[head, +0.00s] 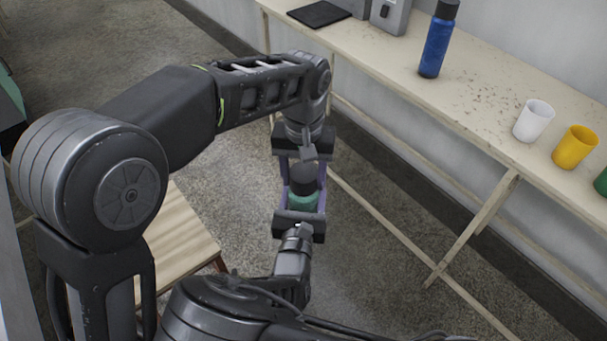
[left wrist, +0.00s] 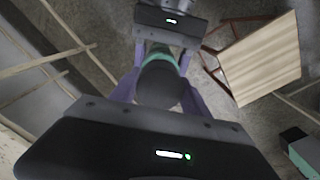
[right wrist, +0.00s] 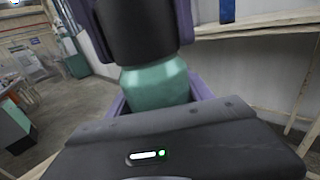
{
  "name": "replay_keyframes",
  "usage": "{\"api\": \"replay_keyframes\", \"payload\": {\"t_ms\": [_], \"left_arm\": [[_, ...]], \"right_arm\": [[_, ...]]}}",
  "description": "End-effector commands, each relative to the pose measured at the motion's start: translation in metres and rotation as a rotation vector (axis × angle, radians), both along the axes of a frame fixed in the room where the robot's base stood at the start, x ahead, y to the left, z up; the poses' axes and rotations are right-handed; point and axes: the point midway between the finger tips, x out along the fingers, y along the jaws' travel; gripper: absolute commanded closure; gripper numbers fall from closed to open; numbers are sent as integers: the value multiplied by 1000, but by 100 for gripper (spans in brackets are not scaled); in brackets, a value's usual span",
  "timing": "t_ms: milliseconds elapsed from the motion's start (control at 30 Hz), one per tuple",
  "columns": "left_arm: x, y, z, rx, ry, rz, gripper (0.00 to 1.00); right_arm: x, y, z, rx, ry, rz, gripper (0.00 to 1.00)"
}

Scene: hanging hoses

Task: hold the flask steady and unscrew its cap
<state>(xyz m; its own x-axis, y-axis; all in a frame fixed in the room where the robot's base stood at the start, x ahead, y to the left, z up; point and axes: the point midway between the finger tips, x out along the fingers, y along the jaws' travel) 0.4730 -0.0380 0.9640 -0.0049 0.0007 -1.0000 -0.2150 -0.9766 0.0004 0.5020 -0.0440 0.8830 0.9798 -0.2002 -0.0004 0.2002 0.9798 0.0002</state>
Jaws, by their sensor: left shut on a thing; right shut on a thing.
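The flask has a green body (head: 303,201) and a black cap (head: 304,180). It is held in the air between my two grippers, in front of the bench. My left gripper (head: 303,172) is shut on the black cap, which fills the middle of the left wrist view (left wrist: 160,85). My right gripper (head: 300,203) is shut on the green body, seen close in the right wrist view (right wrist: 155,86). The cap sits on the body, with no gap that I can make out. The flask's lower end is hidden.
A long bench (head: 470,110) runs along the wall at the right. On it stand a blue bottle (head: 436,45), a white cup (head: 534,120) and a yellow cup (head: 575,147). A wooden stool (head: 180,235) stands at lower left. Open floor lies below the grippers.

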Motion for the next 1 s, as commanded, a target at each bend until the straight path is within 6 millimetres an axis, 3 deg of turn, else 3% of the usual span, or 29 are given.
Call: {"api": "replay_keyframes", "payload": {"t_ms": [67, 100, 300, 633, 1000], "left_arm": [[1, 0, 0, 0, -2, -1, 94], [1, 0, 0, 0, -2, -1, 43], [1, 0, 0, 0, -2, -3, 26], [1, 0, 3, 0, -2, -3, 24], [1, 0, 43, 0, -2, -3, 24]], "right_arm": [[0, 0, 1, 0, -2, 1, 100], [0, 0, 1, 0, -2, 1, 100], [0, 0, 1, 0, -2, 1, 100], [0, 0, 1, 1, -2, 0, 100], [0, 0, 1, 1, -2, 0, 100]]}}
